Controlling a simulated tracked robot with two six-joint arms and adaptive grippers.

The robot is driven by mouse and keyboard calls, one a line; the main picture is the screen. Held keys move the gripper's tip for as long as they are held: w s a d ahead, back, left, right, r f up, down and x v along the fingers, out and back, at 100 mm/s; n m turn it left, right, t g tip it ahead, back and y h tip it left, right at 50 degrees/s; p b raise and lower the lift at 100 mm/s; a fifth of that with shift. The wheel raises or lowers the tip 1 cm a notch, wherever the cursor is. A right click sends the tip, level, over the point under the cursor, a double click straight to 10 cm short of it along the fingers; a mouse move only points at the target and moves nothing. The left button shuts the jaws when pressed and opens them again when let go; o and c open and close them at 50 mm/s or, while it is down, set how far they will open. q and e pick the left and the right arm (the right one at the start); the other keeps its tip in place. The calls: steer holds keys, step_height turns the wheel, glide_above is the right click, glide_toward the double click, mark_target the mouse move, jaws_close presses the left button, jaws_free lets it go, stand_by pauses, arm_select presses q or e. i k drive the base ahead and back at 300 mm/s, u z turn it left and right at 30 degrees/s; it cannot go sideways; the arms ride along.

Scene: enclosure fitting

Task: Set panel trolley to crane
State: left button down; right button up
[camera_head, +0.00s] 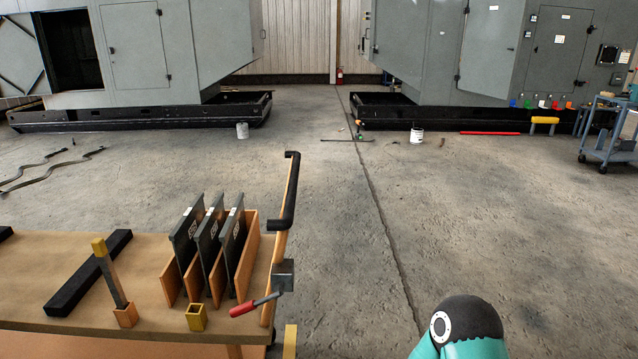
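The panel trolley (70,258) stands at the lower left, with a wooden top cut off by the picture's edge. Three dark grey panels (233,240) stand upright between orange dividers (250,255) at its right end. An orange handle post (280,245) with a black grip (290,190) rises at that end. A lever with a red grip (243,308) sticks out near the foot of the post. No crane can be made out. A teal and black part of my arm shows at the bottom right. Neither gripper is in view.
Two large grey enclosures (137,50) (425,40) stand on black bases at the back. A blue-grey cart (605,150) stands at the far right. The middle concrete floor is clear.

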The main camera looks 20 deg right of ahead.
mark_target(57, 300)
steer(key=i, duration=1)
steer(key=z, duration=0.05)
